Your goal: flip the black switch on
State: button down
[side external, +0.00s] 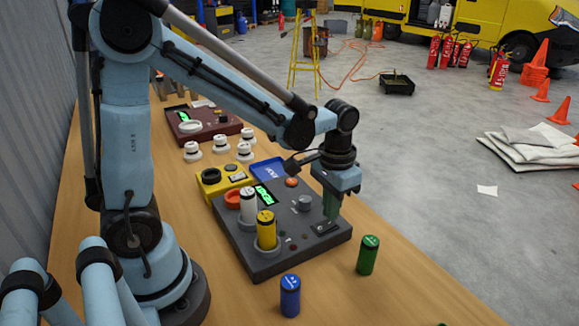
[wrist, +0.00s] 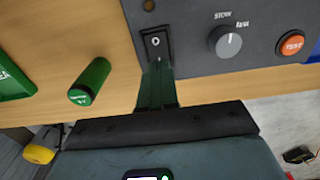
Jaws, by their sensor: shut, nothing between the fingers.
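The black switch (side external: 325,228) sits in a small dark plate at the front right corner of the dark grey panel box (side external: 280,255). In the wrist view the switch (wrist: 156,42) shows a white round mark on its rocker. My gripper (side external: 330,216) points down over that corner, with its green fingers together and nothing between them. In the wrist view the gripper's fingertips (wrist: 158,66) are at the lower edge of the switch and hide part of it. I cannot tell whether they touch it.
A grey knob (wrist: 229,42) and an orange button (wrist: 291,43) are on the panel beside the switch. Yellow (side external: 266,230) and white (side external: 248,205) cylinders stand in its holders. A green cylinder (side external: 367,255) and a blue cylinder (side external: 290,296) stand on the wooden table nearby.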

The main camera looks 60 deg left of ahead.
aim_at(315, 228)
jog(key=shift+f, duration=0.9)
dwell(0.5)
jog(key=shift+r, duration=3.55)
jog(key=s+a+r+t, duration=0.1)
jog(key=s+r+t, duration=0.1)
jog(key=s+t, duration=0.4)
jog(key=shift+t, duration=0.6)
